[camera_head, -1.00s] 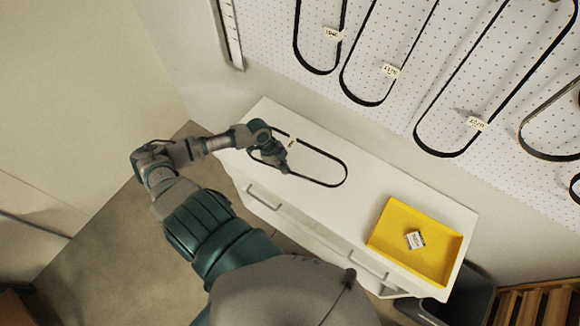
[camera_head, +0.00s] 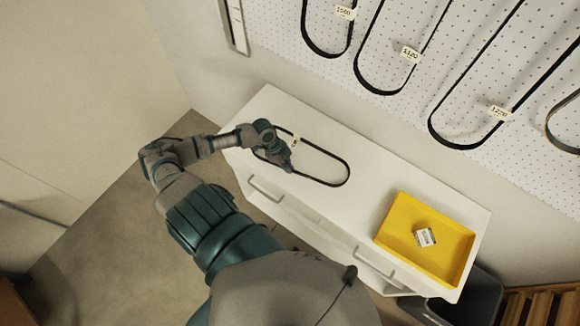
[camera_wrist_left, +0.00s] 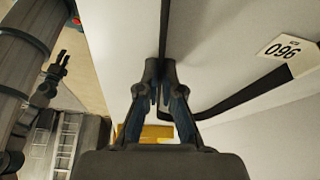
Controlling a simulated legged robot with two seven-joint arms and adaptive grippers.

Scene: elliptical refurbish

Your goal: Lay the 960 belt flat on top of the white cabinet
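The 960 belt (camera_head: 346,176) is a thin black oval loop with a white tag, seen over the top of the white cabinet (camera_head: 365,205). My left gripper (camera_head: 288,167) is over the cabinet's left part, at the near side of the loop. In the left wrist view its fingertips (camera_wrist_left: 160,72) are closed together on the black belt strand, and the tag (camera_wrist_left: 287,50) reads 960 upside down. I cannot tell whether the whole loop touches the cabinet top. A dark gripper-like shape (camera_wrist_left: 50,75), perhaps my right gripper, shows small in the left wrist view; its fingers are unclear.
Behind is a white pegboard (camera_head: 395,105) with several hanging belts. A dark bin (camera_head: 478,293) stands beside the cabinet. Bare cabinet top lies between loop and tray.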

